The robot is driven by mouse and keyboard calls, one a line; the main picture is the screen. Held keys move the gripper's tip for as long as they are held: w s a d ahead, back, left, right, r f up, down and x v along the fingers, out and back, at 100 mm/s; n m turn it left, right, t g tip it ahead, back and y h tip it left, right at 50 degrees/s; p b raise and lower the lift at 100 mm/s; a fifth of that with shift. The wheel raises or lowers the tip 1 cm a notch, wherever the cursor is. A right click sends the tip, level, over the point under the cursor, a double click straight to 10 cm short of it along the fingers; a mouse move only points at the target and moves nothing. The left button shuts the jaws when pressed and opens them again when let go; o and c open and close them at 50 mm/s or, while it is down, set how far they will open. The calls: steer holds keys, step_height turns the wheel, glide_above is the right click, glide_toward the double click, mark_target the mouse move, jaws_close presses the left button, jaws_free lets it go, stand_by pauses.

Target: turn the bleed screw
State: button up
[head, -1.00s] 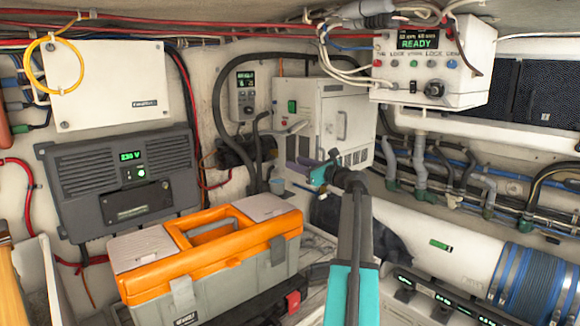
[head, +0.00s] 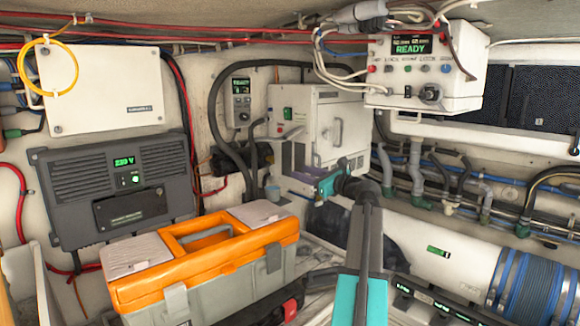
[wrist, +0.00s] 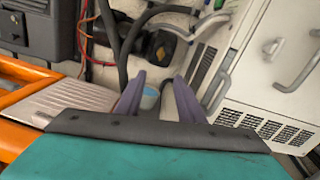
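I cannot make out the bleed screw for certain in either view. My gripper (head: 308,174) is teal with purple fingers, in front of the lower part of a white cabinet (head: 306,112). In the wrist view the two fingers (wrist: 157,97) stand apart with nothing gripped. A small pale-blue cup-like thing (wrist: 150,98) shows beyond and between them; it also shows in the head view (head: 272,190). A black fitting with hoses (head: 228,160) is on the wall left of the cabinet, and it shows above the fingers in the wrist view (wrist: 162,47).
An orange and grey toolbox (head: 205,262) stands at the front left, close to my arm. A white control box (head: 424,75) reading READY hangs at the upper right. A large white duct (head: 430,250) runs at the right. Loose hoses (head: 222,110) hang by the cabinet.

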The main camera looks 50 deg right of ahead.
step_height(320, 180, up, 8)
steer(key=w+n+g+b, duration=0.2)
steer(key=n+g+b, duration=0.1)
steer(key=n, duration=3.2)
steer(key=shift+a+r+g+b, duration=0.15)
steer(key=shift+a+g+b, duration=0.3)
steer(key=shift+g, duration=0.35)
steer(key=shift+w, duration=0.15)
